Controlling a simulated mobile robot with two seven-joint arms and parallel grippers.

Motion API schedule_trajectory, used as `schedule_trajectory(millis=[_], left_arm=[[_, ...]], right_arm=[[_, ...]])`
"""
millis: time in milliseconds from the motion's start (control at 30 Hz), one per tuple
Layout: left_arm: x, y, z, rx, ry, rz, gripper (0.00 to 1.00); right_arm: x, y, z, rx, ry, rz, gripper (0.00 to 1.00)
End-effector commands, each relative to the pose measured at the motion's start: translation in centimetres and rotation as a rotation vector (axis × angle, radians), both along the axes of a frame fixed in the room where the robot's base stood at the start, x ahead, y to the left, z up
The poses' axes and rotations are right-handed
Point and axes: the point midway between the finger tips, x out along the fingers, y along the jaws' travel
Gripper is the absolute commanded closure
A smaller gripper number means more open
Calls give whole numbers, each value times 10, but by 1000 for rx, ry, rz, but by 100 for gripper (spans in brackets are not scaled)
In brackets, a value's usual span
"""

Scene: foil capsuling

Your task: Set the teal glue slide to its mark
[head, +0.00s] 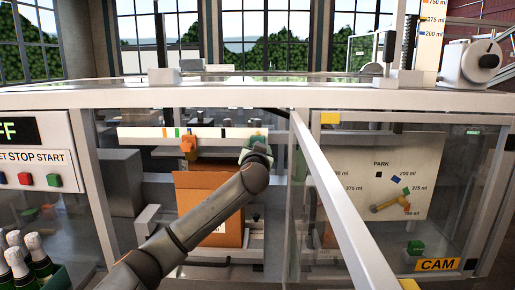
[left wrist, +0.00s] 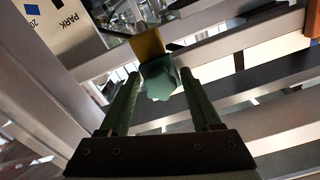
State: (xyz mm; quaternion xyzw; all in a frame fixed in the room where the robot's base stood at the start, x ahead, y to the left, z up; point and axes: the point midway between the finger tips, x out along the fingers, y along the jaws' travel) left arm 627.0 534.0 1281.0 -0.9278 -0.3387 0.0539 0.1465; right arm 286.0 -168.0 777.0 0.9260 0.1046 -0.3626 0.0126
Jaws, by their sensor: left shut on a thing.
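The teal glue slide (head: 258,138) sits at the right end of a white scale rail (head: 140,133) in the head view. In the left wrist view the teal slide (left wrist: 161,82) shows between my fingers, with a yellow-brown block behind it. My left gripper (left wrist: 160,82) is shut on the slide; in the head view the wrist largely hides the fingers. Small coloured marks, orange, green and blue, lie on the rail's left half, well left of the slide. My right gripper is not in view.
An open cardboard box (head: 200,190) stands below. A white frame post crosses right of my arm. A PARK dial board (head: 375,185) stands at the right, and bottles (head: 35,262) at lower left.

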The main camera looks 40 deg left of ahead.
Motion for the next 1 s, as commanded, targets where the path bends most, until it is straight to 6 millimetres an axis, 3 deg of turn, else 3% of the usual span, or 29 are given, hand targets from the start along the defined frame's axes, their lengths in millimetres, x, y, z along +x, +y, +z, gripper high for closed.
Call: schedule_trajectory(millis=[100,567,1000], left_arm=[[0,0,1,2,1,0,100],[-4,5,-1,3,1,1,100],[-62,74,-4,5,6,7,100]], right_arm=[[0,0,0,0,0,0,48],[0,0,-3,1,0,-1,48],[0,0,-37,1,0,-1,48]])
